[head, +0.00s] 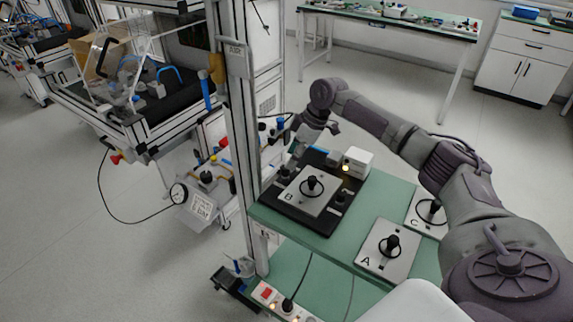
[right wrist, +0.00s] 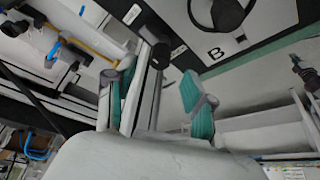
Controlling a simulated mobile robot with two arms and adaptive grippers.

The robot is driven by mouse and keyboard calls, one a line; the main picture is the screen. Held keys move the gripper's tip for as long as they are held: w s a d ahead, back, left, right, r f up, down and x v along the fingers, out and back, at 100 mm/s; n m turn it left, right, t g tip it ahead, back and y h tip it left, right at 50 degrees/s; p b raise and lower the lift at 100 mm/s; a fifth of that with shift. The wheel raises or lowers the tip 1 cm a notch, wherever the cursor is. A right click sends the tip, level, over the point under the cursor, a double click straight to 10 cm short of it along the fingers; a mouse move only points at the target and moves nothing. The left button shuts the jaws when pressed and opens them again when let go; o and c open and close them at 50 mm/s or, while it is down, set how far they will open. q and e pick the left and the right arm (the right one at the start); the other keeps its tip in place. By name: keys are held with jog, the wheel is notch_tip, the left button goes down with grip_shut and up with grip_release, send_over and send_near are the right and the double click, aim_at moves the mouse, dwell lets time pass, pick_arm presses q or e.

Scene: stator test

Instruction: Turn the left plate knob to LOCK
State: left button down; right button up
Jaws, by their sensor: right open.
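The black fixture (head: 318,223) holds a light plate marked B (head: 303,197), with a black ring-handled knob in its middle. A small dark knob (head: 284,171) stands at the fixture's far left edge, and another dark knob (head: 341,197) at its right edge. My right gripper (head: 296,150) is just above and behind the left knob. In the right wrist view its teal fingers (right wrist: 157,100) are open and empty. A black knob (right wrist: 160,54) shows just beyond them, beside small white labels whose text I cannot read. My left gripper is out of view.
An aluminium post (head: 236,120) rises close left of the fixture. A white box with a yellow light (head: 357,162) stands behind it. Plates A (head: 377,262) and C (head: 418,219) lie on the green table (head: 340,248) to the right.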

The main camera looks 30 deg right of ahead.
jog(key=x, duration=0.3)
jog(key=shift+w+a+f, duration=0.1)
jog(key=shift+a+f, duration=0.05)
jog(key=shift+f, duration=0.45)
jog(key=shift+w+f, duration=0.1)
jog(key=shift+f, duration=0.05)
jog(key=shift+a, duration=0.1)
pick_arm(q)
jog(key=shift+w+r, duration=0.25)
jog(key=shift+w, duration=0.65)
pick_arm(e)
grip_shut()
